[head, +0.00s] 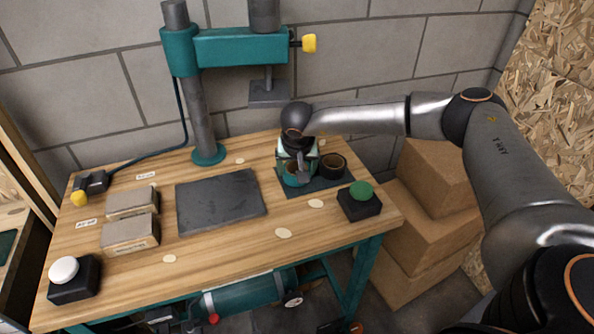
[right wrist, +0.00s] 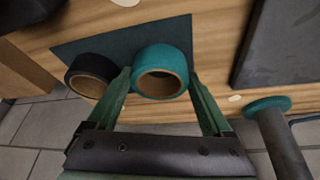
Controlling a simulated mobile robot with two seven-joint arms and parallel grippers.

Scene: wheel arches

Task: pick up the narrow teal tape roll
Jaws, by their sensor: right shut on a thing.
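The teal tape roll (head: 290,182) lies on a dark mat (head: 318,187) at the right rear of the workbench. My right gripper (head: 299,172) reaches down over it from the right. In the right wrist view my right gripper (right wrist: 160,76) has one finger on each side of the teal tape roll (right wrist: 165,56) and is shut on it. The roll's brown core faces this camera. A black tape roll (head: 341,170) stands close beside it on the mat, near the outside of one finger; it also shows in the right wrist view (right wrist: 92,66). My left gripper is not in view.
A black box with a green button (head: 361,190) stands in front of the mat. A dark plate (head: 220,203) lies mid-bench below a teal press (head: 240,48). Two grey-topped blocks (head: 131,232) and a white-button box (head: 66,270) are at left. The bench's front middle is mostly clear.

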